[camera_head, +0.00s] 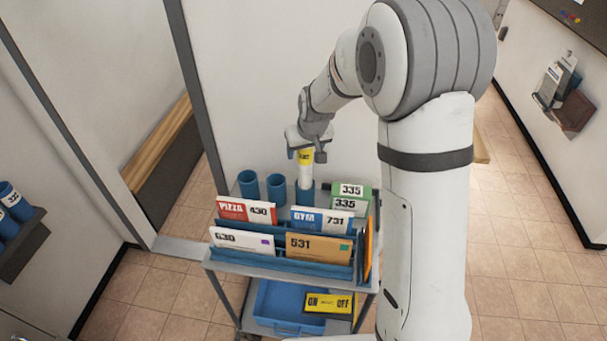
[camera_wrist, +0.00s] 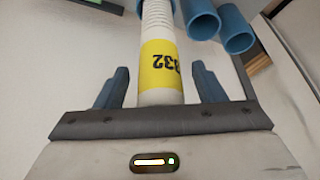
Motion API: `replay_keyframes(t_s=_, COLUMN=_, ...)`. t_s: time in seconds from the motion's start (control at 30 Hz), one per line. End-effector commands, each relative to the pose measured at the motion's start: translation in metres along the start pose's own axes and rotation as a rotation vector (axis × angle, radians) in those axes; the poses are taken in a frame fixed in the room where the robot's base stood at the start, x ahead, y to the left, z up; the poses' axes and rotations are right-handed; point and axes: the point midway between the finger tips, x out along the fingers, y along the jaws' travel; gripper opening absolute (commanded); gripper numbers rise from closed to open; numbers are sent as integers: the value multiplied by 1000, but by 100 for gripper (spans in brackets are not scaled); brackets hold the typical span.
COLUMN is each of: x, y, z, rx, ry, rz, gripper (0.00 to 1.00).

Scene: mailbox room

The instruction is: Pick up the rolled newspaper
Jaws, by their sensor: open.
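The rolled newspaper (camera_head: 305,172) is a white upright roll with a yellow band, standing at the back of the cart behind the mail rack. My gripper (camera_head: 305,152) is at the upper part of the roll. In the wrist view my gripper (camera_wrist: 161,90) is open, with one blue-grey finger on each side of the roll. Gaps show between the fingers and the paper.
Two empty blue tubes (camera_head: 248,184) (camera_head: 277,187) stand left of the newspaper. The blue mail rack (camera_head: 290,262) holds several envelopes in front of it. The wall (camera_head: 270,90) is close behind the cart. A blue bin (camera_head: 280,305) is on the lower shelf.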

Motion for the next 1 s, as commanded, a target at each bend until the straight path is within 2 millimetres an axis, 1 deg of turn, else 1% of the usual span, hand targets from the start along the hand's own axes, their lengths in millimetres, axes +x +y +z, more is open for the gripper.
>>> replay_keyframes(t_s=0.07, x=0, y=0, z=0, rx=0, ry=0, rz=0, gripper=61)
replay_keyframes(t_s=0.8, x=0, y=-1, z=0, rx=-2, ry=-1, rz=0, gripper=1)
replay_keyframes(t_s=1.0, x=-1, y=-1, z=0, rx=-2, ry=0, rz=0, gripper=0)
